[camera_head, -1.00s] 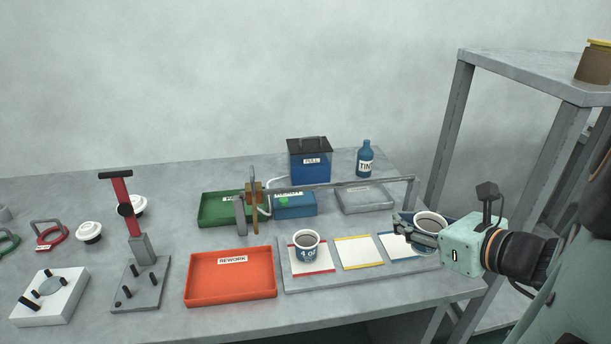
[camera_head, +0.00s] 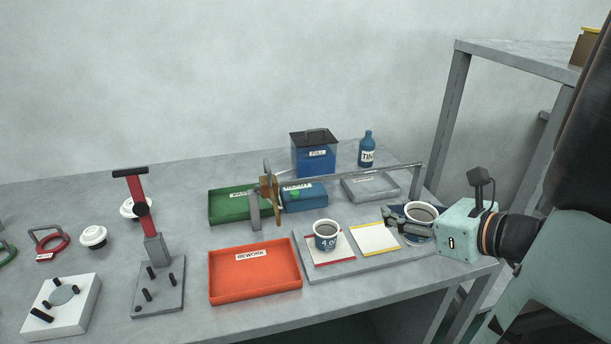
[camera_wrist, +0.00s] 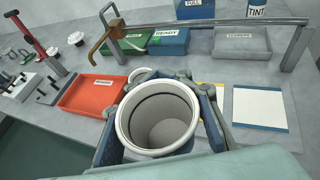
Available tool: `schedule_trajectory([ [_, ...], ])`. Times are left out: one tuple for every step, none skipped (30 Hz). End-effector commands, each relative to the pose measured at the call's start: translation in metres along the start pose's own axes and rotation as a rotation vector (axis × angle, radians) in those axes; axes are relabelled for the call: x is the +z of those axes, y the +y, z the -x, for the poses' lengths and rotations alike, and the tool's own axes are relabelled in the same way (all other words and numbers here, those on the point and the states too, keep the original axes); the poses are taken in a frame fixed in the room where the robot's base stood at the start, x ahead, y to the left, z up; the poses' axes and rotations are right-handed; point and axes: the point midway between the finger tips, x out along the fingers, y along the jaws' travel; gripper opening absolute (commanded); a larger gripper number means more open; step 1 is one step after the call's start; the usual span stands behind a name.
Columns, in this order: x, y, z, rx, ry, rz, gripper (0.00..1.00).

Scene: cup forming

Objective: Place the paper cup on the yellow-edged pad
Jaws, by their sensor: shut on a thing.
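My gripper (camera_head: 412,229) is shut on a white-rimmed paper cup (camera_head: 421,212), which is upright at the right end of the pad board. In the wrist view the same cup (camera_wrist: 158,122) looks empty inside, with the fingers on both sides of it. The yellow-edged pad (camera_head: 374,239) is bare and lies just left of my gripper. In the wrist view the cup and fingers hide most of this pad. A second paper cup (camera_head: 326,236) stands upright on the red-edged pad (camera_head: 333,260).
The blue-edged pad (camera_wrist: 259,107) shows bare in the wrist view. An orange REWORK tray (camera_head: 254,272) lies left of the board. A metal bar (camera_head: 350,175) runs behind the pads. Green (camera_head: 237,207) and blue (camera_head: 305,197) trays lie behind. A shelf (camera_head: 520,57) stands at right.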

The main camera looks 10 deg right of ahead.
Motion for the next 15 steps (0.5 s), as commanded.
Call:
schedule_trajectory([
  [-0.001, -0.001, -0.001, 0.001, 0.000, 0.000, 0.14],
  [-0.001, -0.001, -0.002, 0.002, 0.001, 0.000, 0.14],
  [-0.002, -0.002, -0.006, 0.003, 0.001, 0.001, 0.14],
  [-0.003, -0.004, -0.009, 0.004, 0.002, 0.001, 0.14],
  [-0.003, -0.006, -0.014, 0.004, 0.002, 0.001, 0.14],
  [-0.005, -0.009, -0.023, 0.005, 0.003, 0.000, 0.14],
  [-0.005, -0.011, -0.030, 0.006, 0.002, 0.000, 0.14],
  [-0.007, -0.015, -0.037, 0.006, 0.003, -0.001, 0.14],
  [-0.007, -0.019, -0.048, 0.006, 0.002, 0.000, 0.14],
  [-0.008, -0.022, -0.055, 0.007, 0.002, -0.001, 0.14],
  [-0.008, -0.025, -0.063, 0.006, 0.002, 0.000, 0.14],
  [-0.009, -0.029, -0.073, 0.006, 0.002, -0.002, 0.14],
  [-0.009, -0.033, -0.080, 0.006, 0.002, 0.000, 0.14],
  [-0.010, -0.036, -0.088, 0.006, 0.002, 0.000, 0.14],
  [-0.011, -0.040, -0.098, 0.006, 0.002, -0.001, 0.14],
])
